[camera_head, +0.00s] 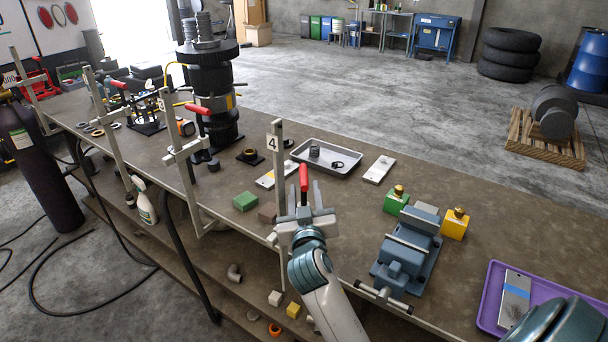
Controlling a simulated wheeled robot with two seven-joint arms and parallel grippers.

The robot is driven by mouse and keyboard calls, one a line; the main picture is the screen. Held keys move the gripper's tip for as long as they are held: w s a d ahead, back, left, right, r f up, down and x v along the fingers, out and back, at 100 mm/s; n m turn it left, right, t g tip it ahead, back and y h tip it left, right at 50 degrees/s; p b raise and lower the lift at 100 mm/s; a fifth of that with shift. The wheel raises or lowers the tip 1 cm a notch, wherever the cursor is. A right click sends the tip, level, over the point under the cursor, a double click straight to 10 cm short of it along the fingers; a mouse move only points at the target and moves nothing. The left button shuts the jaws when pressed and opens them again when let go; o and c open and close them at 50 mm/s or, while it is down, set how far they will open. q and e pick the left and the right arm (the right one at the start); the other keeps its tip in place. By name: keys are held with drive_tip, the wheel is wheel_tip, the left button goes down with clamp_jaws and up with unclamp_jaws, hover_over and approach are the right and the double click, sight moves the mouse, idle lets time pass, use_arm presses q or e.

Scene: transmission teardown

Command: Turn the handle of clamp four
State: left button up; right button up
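Clamp four (280,165) is a grey bar clamp on the table's near edge, with a white "4" label near its top. Its red handle (304,175) stands upright to the right of the bar. The gripper hides the clamp's lower jaw and screw.
More clamps with red handles (198,109) line the edge to the left. A blue vise (407,250) stands right of my gripper, by green (396,202) and yellow (454,226) blocks. A grey tray (345,170) lies behind, a purple tray (490,293) at right.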

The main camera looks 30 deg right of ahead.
sight(304, 181)
drive_tip(key=shift+p+x, duration=0.8)
drive_tip(key=shift+x, duration=1.8)
clamp_jaws()
